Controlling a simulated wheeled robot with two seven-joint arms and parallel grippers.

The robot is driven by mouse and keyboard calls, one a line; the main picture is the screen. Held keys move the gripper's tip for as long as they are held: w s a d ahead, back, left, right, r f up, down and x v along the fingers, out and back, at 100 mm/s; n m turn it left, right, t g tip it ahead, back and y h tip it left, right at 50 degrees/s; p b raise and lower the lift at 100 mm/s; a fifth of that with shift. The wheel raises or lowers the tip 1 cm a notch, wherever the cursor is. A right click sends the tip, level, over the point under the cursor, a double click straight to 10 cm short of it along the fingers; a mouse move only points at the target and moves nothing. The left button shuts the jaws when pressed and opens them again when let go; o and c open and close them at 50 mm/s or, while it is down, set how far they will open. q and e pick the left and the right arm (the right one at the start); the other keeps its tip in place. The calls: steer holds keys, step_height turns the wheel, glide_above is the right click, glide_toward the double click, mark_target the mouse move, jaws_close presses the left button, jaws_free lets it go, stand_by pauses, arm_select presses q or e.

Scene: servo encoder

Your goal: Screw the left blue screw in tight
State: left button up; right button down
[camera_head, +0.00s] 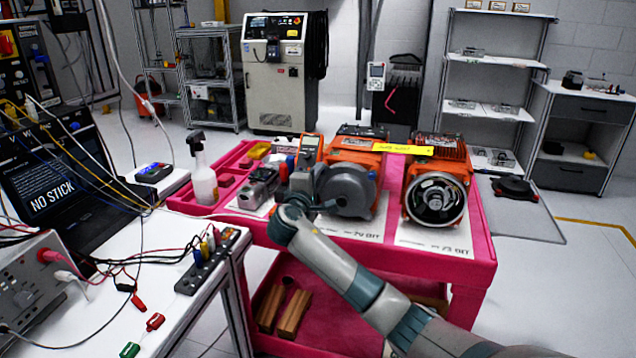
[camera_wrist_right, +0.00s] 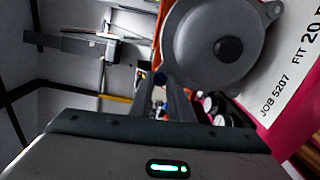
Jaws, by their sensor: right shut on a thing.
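The left orange servo motor (camera_head: 355,152) stands on the pink cart, with a round grey cover (camera_head: 347,190) on its near end. The cover also fills the upper middle of the right wrist view (camera_wrist_right: 222,45). My right gripper (camera_wrist_right: 168,84) is beside the cover's edge, its fingers close together. In the head view my wrist hides the fingertips, and no blue screw can be made out there. My left gripper is not in view.
A second orange motor (camera_head: 435,165) with an open round end stands to the right. A spray bottle (camera_head: 203,172), a multimeter (camera_head: 309,150) and small parts crowd the pink cart (camera_head: 440,268). A white bench (camera_head: 190,275) with a laptop and cables is at left.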

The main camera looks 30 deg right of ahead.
arm_select(q)
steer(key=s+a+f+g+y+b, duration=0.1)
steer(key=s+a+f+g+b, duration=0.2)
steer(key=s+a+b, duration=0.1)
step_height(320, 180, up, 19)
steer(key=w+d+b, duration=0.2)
steer(key=b, duration=0.6)
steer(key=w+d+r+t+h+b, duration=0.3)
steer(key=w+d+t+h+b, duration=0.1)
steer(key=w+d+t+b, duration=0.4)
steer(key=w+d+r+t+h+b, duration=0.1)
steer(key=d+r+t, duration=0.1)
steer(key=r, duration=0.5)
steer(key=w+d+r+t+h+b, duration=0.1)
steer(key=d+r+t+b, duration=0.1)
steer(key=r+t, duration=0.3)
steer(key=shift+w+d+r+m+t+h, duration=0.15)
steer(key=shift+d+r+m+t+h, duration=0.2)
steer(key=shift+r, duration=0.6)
arm_select(e)
steer(key=n, duration=2.3)
steer(key=shift+f+n, duration=0.25)
steer(key=shift+n, duration=0.05)
